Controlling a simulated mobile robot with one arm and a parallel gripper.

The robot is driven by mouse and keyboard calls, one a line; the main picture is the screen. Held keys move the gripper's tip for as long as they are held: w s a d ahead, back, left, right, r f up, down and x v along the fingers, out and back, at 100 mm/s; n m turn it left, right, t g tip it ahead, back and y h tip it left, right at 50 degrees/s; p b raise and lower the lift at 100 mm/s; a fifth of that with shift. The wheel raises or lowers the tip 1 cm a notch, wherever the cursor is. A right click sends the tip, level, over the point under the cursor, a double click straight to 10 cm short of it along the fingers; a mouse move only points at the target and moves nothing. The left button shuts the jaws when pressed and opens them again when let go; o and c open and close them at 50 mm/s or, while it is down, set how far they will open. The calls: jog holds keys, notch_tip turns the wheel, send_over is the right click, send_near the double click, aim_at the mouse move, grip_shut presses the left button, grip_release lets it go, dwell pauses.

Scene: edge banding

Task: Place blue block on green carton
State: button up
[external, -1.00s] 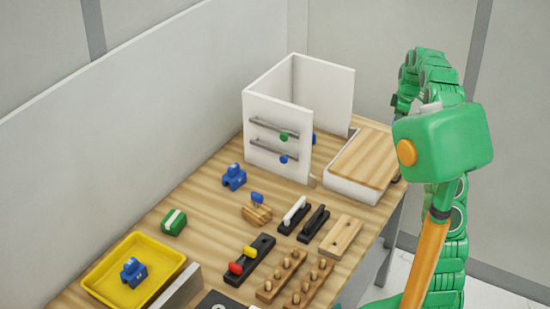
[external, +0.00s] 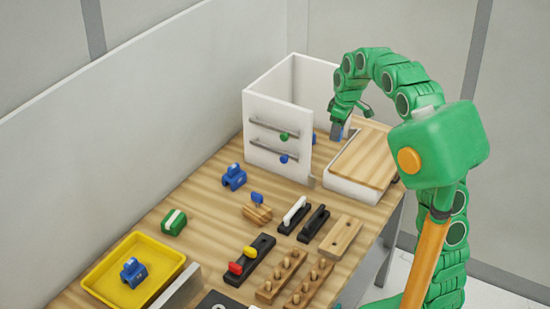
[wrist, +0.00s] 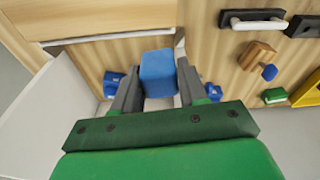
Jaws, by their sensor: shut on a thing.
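My gripper (external: 340,130) is shut on the blue block (wrist: 158,65), which sits between the two grey fingers in the wrist view. In the external view the gripper hangs by the open side of the white panelled cabinet, and the block is mostly hidden. The green carton (external: 174,222), with a white band across it, stands on the table behind the yellow tray, far to the left of my gripper. It also shows at the right of the wrist view (wrist: 274,96), apart from the gripper.
A white cabinet (external: 262,150) with upright panels stands beside my gripper. A wood-topped white box (external: 365,155) is to its right. A blue piece (external: 233,177), a wooden piece (external: 257,214), handles and peg boards lie toward the yellow tray (external: 165,262). Table around the carton is bare.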

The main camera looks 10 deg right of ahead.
jog(key=s+a+r, duration=0.4)
jog(key=s+a, duration=0.4)
jog(key=a, duration=0.3)
jog(key=s+a+f+n+g, duration=0.1)
jog(key=s+a+f+n, duration=0.2)
jog(key=a, duration=0.8)
jog(key=s+a+f+n, duration=0.1)
jog(key=s+a+n, duration=0.35)
jog(key=a, duration=0.75)
jog(key=s+a+f+n+g, duration=0.15)
jog(key=a+n, duration=0.35)
jog(key=a, duration=0.6)
send_over(172, 219)
jog(key=shift+t, duration=0.35)
jog(key=shift+d+f, duration=0.15)
jog(key=shift+f, duration=1.4)
jog(key=shift+d+f, duration=0.15)
jog(key=shift+f, duration=1.4)
jog(key=shift+d+f, duration=0.15)
jog(key=shift+f, duration=1.4)
jog(key=shift+f, duration=0.15)
jog(key=shift+w+a+f+m, duration=0.15)
jog(key=shift+a+f+m, duration=0.05)
jog(key=shift+m, duration=0.05)
jog(key=shift+f, duration=1.55)
